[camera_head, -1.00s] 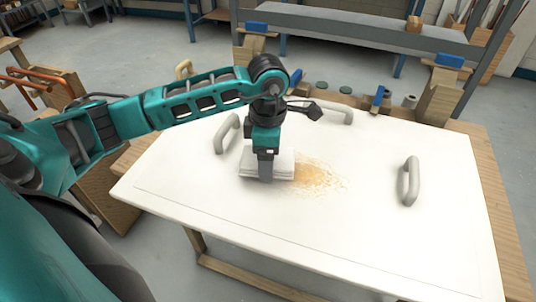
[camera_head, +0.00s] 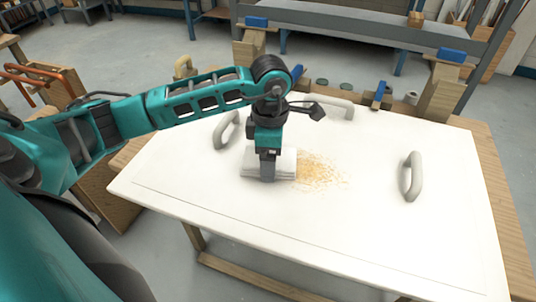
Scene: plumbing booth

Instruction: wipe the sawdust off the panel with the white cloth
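The white panel (camera_head: 350,235) lies flat on a wooden bench. A patch of orange-brown sawdust (camera_head: 320,172) is near its middle, with finer specks spread to the right. The folded white cloth (camera_head: 286,164) lies on the panel at the left edge of the sawdust. My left gripper (camera_head: 267,180) points down at the cloth, its fingers close together and pressed against it. The fingertips and cloth overlap, and the grip itself is partly hidden. My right gripper is not in view.
Grey handles stand on the panel at the left (camera_head: 227,130), back (camera_head: 333,107) and right (camera_head: 411,177). Wooden posts with blue tops (camera_head: 440,85) and small round parts line the bench's back. The panel's front half is clear.

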